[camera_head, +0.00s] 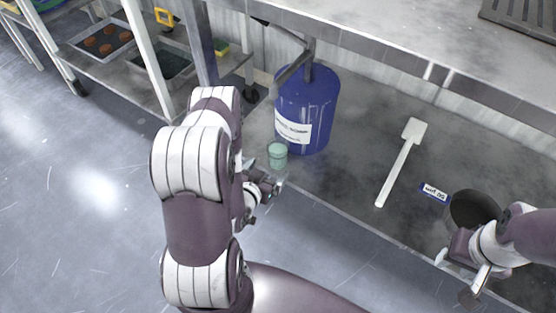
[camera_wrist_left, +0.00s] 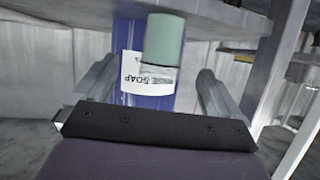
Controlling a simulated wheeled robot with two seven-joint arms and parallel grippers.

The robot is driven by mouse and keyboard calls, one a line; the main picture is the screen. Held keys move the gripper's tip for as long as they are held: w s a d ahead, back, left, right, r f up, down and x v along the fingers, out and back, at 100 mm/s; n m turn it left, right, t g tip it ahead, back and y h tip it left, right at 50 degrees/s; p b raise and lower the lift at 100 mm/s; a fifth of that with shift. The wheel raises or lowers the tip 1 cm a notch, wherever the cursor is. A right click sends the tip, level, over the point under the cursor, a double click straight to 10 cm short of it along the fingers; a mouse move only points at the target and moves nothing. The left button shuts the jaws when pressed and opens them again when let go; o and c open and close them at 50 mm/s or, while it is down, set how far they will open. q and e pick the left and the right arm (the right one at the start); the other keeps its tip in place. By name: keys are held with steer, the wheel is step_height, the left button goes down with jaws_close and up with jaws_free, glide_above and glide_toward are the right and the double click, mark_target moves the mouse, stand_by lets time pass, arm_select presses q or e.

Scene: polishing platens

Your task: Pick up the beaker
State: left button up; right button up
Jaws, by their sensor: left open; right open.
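The beaker is a small pale green cup (camera_head: 277,155) on the metal shelf, just in front of a blue drum. In the left wrist view, which looks upside down, the beaker (camera_wrist_left: 163,40) appears ahead of the open jaws, between the lines of the two fingers. My left gripper (camera_head: 272,186) is open beside the beaker's near side, its fingers partly hidden by my wrist in the head view. I cannot tell whether the fingers touch it. My right gripper (camera_head: 462,278) is open at the lower right, near a dark pot.
The blue soap drum (camera_head: 308,105) stands close behind the beaker. A white spatula (camera_head: 400,160), a small blue-and-white label (camera_head: 434,192) and the dark pot (camera_head: 472,210) are further right on the shelf. An upper metal shelf (camera_head: 400,35) overhangs the back.

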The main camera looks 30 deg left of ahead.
mark_target(278, 155)
arm_select(q)
steer(key=b+x, duration=0.1)
steer(key=x, duration=0.2)
steer(key=b+x, duration=0.2)
steer(key=x, duration=0.1)
steer(key=b+x, duration=0.2)
steer(key=x, duration=0.2)
steer(key=shift+s+a+f, duration=0.15)
steer(key=shift+a+f, duration=0.1)
steer(key=shift+f, duration=0.15)
steer(key=shift+r, duration=0.15)
steer(key=c, duration=1.3)
